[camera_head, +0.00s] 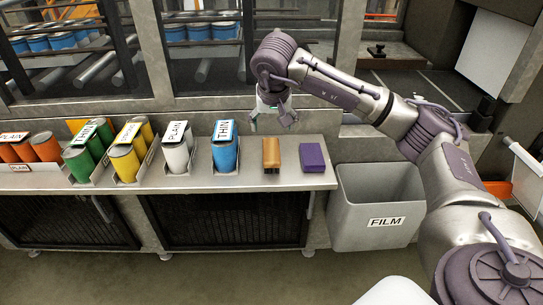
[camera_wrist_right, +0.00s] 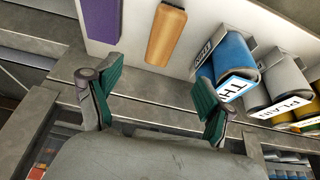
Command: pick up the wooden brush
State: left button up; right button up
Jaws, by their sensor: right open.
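The wooden brush (camera_head: 271,154) is a tan-brown block with dark bristles below. It stands on the grey bench between a blue can and a purple block (camera_head: 312,157). In the right wrist view the brush (camera_wrist_right: 166,34) is at the top, beyond the fingertips. My right gripper (camera_head: 270,117) is open and empty, above the back of the bench and behind the brush, apart from it. Its two green-padded fingers (camera_wrist_right: 155,90) are spread wide in the wrist view. The left gripper is not in view.
Blue (camera_head: 225,158), white (camera_head: 177,157), yellow, green and orange cans with label cards stand in holders along the bench (camera_head: 215,182). A grey bin marked FILM (camera_head: 378,190) stands right of the bench. A window frame with a conveyor rises behind.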

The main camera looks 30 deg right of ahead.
aim_at(271, 150)
jog(key=x, duration=0.8)
jog(key=shift+a+p, duration=0.1)
jog(key=shift+p, duration=0.25)
jog(key=p+x, duration=0.1)
jog(key=x, duration=0.3)
jog(key=shift+s+f, duration=0.1)
jog(key=shift+f, duration=0.45)
jog(key=shift+f, duration=0.25)
jog(key=c, duration=1.3)
